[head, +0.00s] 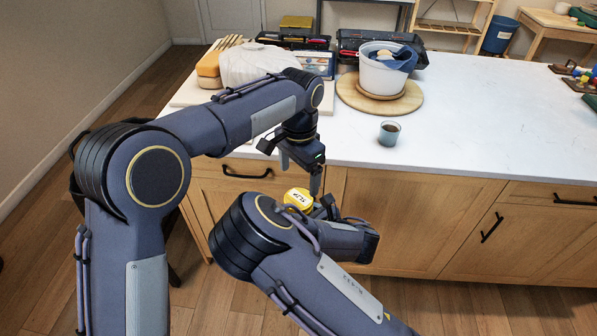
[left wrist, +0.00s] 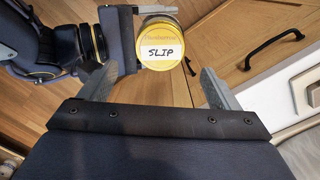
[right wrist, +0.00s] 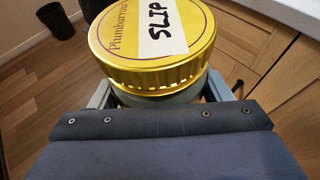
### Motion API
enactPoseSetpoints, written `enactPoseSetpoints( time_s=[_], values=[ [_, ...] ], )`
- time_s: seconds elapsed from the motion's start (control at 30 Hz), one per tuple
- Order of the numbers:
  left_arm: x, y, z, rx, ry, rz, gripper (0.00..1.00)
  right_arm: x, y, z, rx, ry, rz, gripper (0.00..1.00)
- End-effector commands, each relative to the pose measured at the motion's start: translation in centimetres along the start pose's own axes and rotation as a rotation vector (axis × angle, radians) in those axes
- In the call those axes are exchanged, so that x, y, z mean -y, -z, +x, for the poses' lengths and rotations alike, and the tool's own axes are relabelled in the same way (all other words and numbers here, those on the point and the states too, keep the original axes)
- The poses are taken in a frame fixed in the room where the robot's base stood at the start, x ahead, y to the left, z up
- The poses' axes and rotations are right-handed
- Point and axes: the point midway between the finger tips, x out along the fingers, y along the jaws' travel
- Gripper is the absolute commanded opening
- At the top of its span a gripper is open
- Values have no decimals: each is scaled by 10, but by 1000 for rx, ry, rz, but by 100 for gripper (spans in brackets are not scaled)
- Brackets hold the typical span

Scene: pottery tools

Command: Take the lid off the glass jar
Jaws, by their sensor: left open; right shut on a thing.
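The jar's gold lid (head: 298,197), with a white label reading SLIP, shows in front of the cabinets. In the right wrist view the lid (right wrist: 125,60) sits on the glass jar (right wrist: 160,98). My right gripper (right wrist: 158,92) is shut on the jar's body below the lid and holds it off the counter. My left gripper (head: 301,172) is open and points down above the lid. In the left wrist view the lid (left wrist: 168,52) lies between and beyond the open fingers (left wrist: 158,76), apparently untouched. Most of the jar's body is hidden in the head view.
The white counter (head: 480,135) is behind my grippers, above wooden cabinets (head: 410,215) with black handles. A small cup (head: 389,133) stands near its front edge. A white bucket (head: 378,76) with a blue cloth stands on a round board (head: 412,101). The counter's right side is largely clear.

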Motion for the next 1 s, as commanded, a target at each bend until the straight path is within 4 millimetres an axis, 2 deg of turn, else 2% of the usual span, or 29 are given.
enactPoseSetpoints(
  time_s=[0.07, 0.17, 0.4, 0.6, 1.0],
  values=[
    [1, 0, -1, -2, 2, 22, 84, 0, -2, 0, 5, 0, -1, 8],
    [1, 0, 8, 0, 2, 29, 84, 0, -2, 0, 5, 0, -1, 8],
    [1, 0, 46, 0, 2, 28, 84, 0, -2, 0, 5, 0, -1, 8],
    [1, 0, 68, -2, 3, 27, 84, 0, -2, 0, 5, 0, -1, 8],
    [1, 0, 76, -3, 3, 26, 82, 0, -2, 0, 5, 0, -1, 8]
  ],
)
